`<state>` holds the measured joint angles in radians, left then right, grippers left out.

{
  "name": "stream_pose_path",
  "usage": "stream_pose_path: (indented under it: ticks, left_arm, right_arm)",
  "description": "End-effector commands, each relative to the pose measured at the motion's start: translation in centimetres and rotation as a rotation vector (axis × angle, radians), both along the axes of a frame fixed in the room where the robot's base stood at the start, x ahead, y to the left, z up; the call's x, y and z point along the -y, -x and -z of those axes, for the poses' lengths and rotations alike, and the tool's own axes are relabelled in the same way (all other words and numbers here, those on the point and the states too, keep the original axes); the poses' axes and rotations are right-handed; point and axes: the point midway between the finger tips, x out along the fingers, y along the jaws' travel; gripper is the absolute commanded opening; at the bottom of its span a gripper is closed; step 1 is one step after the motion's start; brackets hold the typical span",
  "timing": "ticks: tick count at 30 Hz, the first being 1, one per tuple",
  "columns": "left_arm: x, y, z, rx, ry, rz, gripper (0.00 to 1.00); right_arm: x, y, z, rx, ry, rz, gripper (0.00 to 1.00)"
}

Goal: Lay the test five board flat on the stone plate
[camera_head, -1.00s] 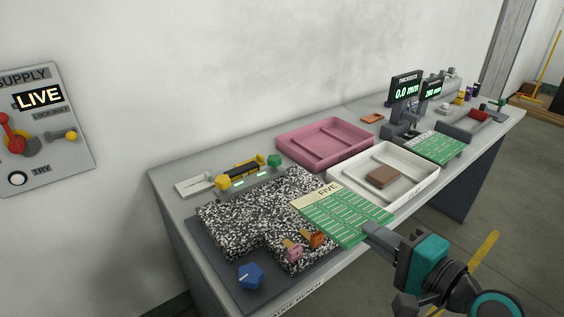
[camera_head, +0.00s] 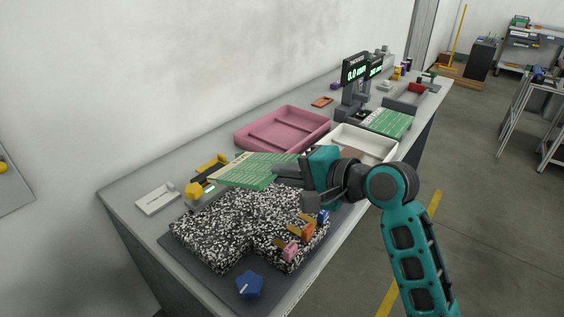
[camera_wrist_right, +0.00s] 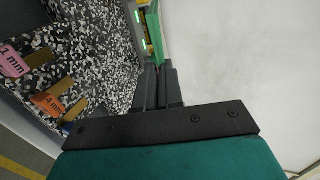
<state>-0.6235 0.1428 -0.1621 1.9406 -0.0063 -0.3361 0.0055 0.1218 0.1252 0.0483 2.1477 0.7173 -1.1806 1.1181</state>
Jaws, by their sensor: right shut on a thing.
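The test five board (camera_head: 255,172) is a green board with light rows and a pale strip along its far left edge. My right gripper (camera_head: 288,172) is shut on its right end and holds it above the far edge of the stone plate (camera_head: 232,225). In the right wrist view the board (camera_wrist_right: 154,35) shows nearly edge-on beyond my right fingers (camera_wrist_right: 160,72). The stone plate is a black-and-white speckled slab on a dark mat; it also shows in the right wrist view (camera_wrist_right: 100,50). My left gripper is out of view.
Pink (camera_head: 290,250) and orange (camera_head: 308,231) thickness tags sit at the plate's near right edge. A blue five-sided piece (camera_head: 249,285) lies on the mat. A pink tray (camera_head: 262,143) and a white tray (camera_head: 382,146) stand behind. A yellow-ended fixture (camera_head: 194,190) is behind the plate.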

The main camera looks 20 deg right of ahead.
Motion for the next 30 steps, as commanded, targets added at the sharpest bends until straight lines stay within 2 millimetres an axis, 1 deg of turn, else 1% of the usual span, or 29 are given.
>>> stream_pose_path:
  ticks: [1,4,9,18,23,30]
  left_arm:
    - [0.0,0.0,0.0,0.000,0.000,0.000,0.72]
    - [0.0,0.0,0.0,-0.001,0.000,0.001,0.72]
    - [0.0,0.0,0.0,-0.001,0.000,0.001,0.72]
    - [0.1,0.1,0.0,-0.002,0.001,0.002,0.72]
    - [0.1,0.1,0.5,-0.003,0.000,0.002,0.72]
    - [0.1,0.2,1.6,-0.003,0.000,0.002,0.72]
  right_arm:
    - [-0.2,-0.6,-0.7,-0.007,0.007,-0.001,0.00]
    - [-0.3,-1.1,-1.2,-0.027,0.020,0.004,0.00]
    - [-0.3,-1.5,-1.5,-0.044,0.028,0.008,0.00]
    - [-0.3,-1.4,-1.5,-0.043,0.030,0.008,0.00]
    - [-0.3,-1.4,-0.4,-0.046,0.028,0.008,0.00]
    - [-0.3,-1.3,2.4,-0.047,0.028,0.009,0.00]
